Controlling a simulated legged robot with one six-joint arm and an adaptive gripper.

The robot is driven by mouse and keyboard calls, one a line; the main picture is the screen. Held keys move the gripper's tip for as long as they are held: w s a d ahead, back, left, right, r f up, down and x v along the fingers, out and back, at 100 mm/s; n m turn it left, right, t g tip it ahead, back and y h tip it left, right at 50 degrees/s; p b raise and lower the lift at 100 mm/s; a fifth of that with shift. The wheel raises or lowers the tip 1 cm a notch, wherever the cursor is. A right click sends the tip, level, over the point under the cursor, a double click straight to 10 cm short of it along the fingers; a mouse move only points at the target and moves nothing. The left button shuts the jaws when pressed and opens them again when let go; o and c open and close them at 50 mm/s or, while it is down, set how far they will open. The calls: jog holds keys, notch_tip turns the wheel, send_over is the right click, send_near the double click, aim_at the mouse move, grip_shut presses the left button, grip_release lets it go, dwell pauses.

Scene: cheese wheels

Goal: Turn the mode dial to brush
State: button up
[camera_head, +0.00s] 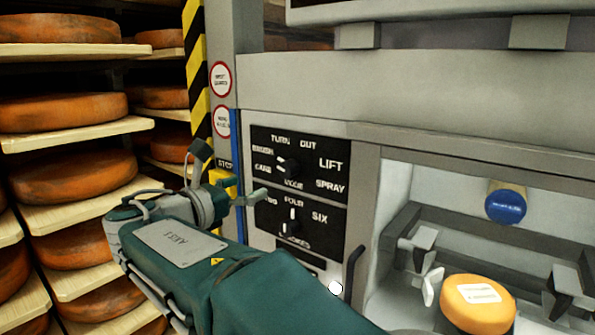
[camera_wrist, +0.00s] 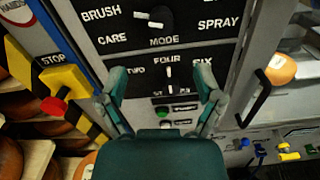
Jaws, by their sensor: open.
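The mode dial (camera_head: 287,166) is a dark knob with a white mark on the upper black panel, ringed by labels including BRUSH, CARE, TURN, OUT, LIFT and SPRAY. Its white mark leans up and left, towards the BRUSH side; the exact setting is hard to read. In the wrist view the dial (camera_wrist: 150,21) is near the top edge, beyond the fingertips. My gripper (camera_head: 232,172) is open and empty, left of the panel in the head view. In the wrist view its spread fingers (camera_wrist: 161,72) frame the lower dial's panel, apart from the mode dial.
A second dial (camera_head: 292,220) marked TWO, FOUR, SIX sits below, pointing at FOUR. A yellow stop box with a red button (camera_wrist: 54,106) is at left. A dark handle (camera_head: 353,272) stands right of the panel. Cheese shelves (camera_head: 75,140) fill the left; an orange wheel (camera_head: 477,304) sits right.

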aim_at(283, 171)
jog(key=x, duration=1)
jog(key=shift+w+d, duration=0.2)
jog(key=shift+d, duration=0.05)
jog(key=c, duration=1.1)
